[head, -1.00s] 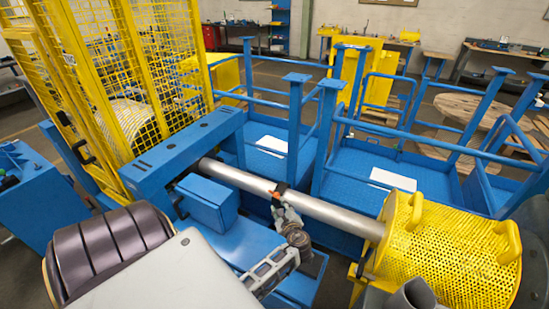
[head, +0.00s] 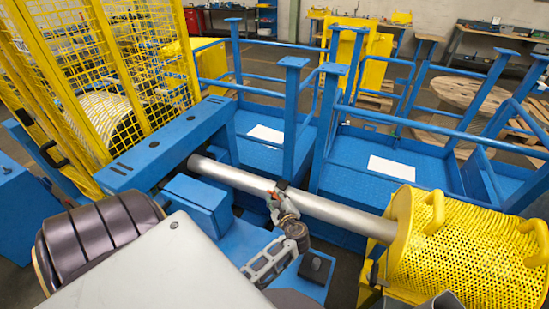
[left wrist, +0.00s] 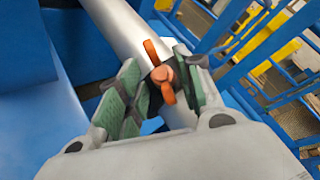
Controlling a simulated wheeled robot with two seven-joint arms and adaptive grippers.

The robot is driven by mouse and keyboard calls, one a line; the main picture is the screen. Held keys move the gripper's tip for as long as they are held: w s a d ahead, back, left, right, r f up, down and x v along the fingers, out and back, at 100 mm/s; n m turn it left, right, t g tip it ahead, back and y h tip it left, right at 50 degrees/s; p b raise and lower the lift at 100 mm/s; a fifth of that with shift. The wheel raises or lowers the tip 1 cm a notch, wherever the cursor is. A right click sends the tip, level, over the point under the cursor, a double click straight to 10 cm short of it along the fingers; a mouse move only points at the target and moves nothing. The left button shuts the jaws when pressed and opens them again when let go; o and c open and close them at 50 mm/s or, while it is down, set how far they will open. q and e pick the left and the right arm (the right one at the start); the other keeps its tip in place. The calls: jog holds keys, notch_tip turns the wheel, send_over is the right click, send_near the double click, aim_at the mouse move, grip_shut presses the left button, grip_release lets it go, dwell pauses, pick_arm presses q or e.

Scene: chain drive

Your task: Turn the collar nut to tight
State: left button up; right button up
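The collar nut (left wrist: 163,76) is an orange winged nut on a dark collar around a steel tube. It also shows in the head view (head: 269,195) as a small orange spot at the tube's middle. My left gripper (left wrist: 160,85) has its green-padded fingers on either side of the nut. The right finger is close to the nut, and a gap shows at the left finger, so it looks open. In the head view my left gripper (head: 277,204) is at the front of the tube and partly hides the nut. My right gripper is not in view.
The steel tube (head: 335,214) runs from a blue beam (head: 165,150) to a yellow perforated drum guard (head: 460,250). Blue railings (head: 290,110) stand behind it. A blue box (head: 195,200) sits close to the left of my gripper. A yellow mesh cage (head: 150,50) is at the left.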

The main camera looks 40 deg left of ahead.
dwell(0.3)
pick_arm(q)
jog(key=shift+c, duration=0.6)
grip_shut()
